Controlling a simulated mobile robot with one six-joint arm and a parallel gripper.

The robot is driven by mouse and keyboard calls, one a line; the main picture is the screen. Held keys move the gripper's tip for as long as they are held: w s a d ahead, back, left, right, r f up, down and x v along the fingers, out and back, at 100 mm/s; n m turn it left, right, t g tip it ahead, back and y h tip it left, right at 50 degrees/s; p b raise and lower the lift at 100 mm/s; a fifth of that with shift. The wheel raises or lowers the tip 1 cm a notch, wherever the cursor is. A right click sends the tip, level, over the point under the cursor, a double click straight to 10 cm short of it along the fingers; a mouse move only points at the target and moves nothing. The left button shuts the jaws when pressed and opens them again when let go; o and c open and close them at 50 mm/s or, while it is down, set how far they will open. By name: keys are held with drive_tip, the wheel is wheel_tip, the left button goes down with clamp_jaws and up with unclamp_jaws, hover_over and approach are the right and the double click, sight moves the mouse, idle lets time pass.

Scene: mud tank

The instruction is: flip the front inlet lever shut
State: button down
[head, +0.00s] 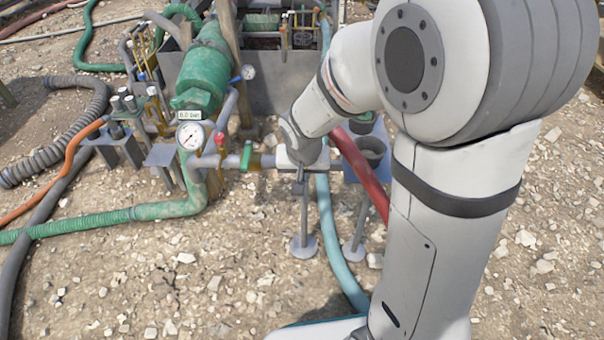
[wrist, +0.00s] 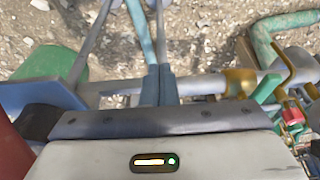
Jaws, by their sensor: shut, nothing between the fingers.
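A green lever (head: 247,155) sits on a brass valve in the pale horizontal pipe (head: 265,160). It seems to stand across the pipe. The lever also shows at the right of the wrist view (wrist: 266,91), beside its brass valve body (wrist: 240,82). I take it for the front inlet lever, but no label shows. My gripper (head: 299,188) is shut and empty, to the right of the lever and apart from it. Its fingers (wrist: 159,72) are together in the wrist view. My wrist hides the pipe's right end in the head view.
A pressure gauge (head: 190,136) and a red valve handle (head: 220,139) stand left of the lever. A teal hose (head: 330,225) runs behind my gripper. The gravel in front is mostly clear.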

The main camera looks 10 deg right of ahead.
idle(0.3)
drive_tip(key=shift+w+r+p, duration=0.1)
drive_tip(key=shift+r+p, duration=0.5)
drive_tip(key=shift+r, duration=0.35)
drive_tip(key=s+a+r+p, duration=0.1)
drive_tip(key=s+r+p, duration=0.4)
drive_tip(key=s+r, duration=0.1)
drive_tip(key=shift+v, duration=0.8)
